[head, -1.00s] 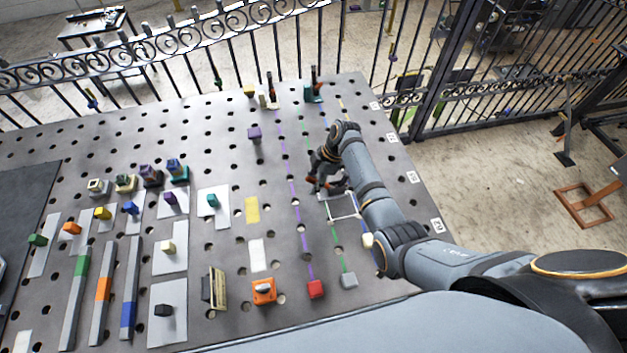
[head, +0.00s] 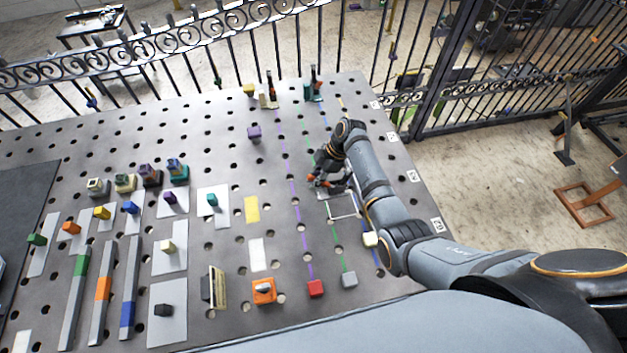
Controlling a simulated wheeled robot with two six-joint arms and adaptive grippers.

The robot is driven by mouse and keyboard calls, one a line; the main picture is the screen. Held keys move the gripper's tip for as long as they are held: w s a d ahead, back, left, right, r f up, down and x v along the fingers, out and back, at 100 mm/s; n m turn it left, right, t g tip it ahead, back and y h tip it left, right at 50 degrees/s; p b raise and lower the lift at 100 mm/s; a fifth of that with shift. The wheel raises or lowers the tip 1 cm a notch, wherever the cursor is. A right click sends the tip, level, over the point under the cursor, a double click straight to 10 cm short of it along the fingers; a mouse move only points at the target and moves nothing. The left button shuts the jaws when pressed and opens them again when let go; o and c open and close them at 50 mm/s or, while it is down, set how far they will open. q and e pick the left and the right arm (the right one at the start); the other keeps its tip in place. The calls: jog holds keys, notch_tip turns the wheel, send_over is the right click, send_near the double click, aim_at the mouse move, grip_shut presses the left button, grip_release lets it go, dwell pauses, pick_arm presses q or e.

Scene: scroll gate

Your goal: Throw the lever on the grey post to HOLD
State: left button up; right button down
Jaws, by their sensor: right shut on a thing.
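My right gripper (head: 322,182) reaches over the right part of the perforated table. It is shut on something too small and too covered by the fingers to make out. A white outlined square (head: 343,205) lies on the table just in front of it. I cannot pick out the grey post or a HOLD label with certainty. Two upright levers stand at the table's back: one on a cream post (head: 264,101), one on a teal post (head: 309,95). Both are clear of my gripper. My left gripper is not in view.
Coloured sliders fill the left. An iron fence (head: 300,45) runs behind.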

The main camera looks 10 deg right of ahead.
aim_at(326, 182)
jog(key=shift+d+r+y+b, duration=0.3)
jog(key=shift+d+y+b, duration=0.5)
jog(key=shift+y, duration=0.2)
jog(key=d+y+b, duration=0.1)
jog(key=b, duration=0.1)
jog(key=d+y+b, duration=0.1)
jog(key=y+b, duration=0.1)
jog(key=shift+d+r+b, duration=0.1)
jog(key=shift+r+b, duration=0.2)
jog(key=shift+r, duration=0.1)
jog(key=shift+d+r+y+b, duration=0.45)
jog(key=shift+y+b, duration=0.25)
jog(key=shift+b, duration=0.25)
jog(key=c, duration=1.3)
grip_release()
jog(key=v, duration=1.2)
